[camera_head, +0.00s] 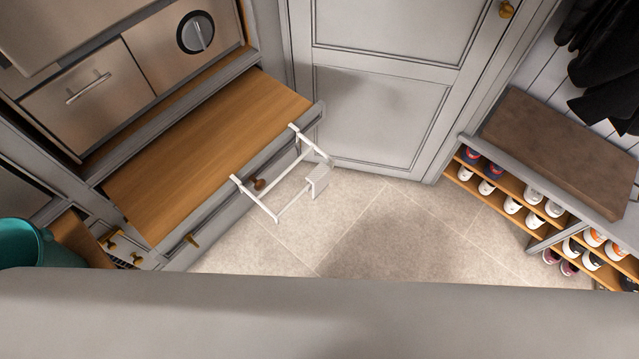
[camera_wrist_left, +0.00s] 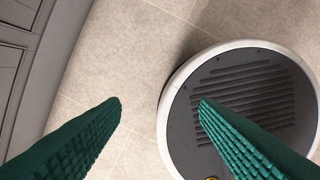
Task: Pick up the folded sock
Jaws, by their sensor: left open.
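I see no folded sock in either view. My left gripper (camera_wrist_left: 159,105) shows in the left wrist view as two green, ribbed fingers set wide apart. It is open, with nothing between the fingers, and points down above the tiled floor. Neither gripper shows in the head view.
A boot bench with a brown cushion (camera_head: 560,150) stands at the right, with several shoes (camera_head: 513,204) on its shelves. A wide wooden drawer (camera_head: 205,160) is pulled out at the left, with a white rack (camera_head: 293,200) on its front. A teal bucket (camera_head: 18,243) stands lower left. The tiled floor (camera_head: 390,235) is clear.

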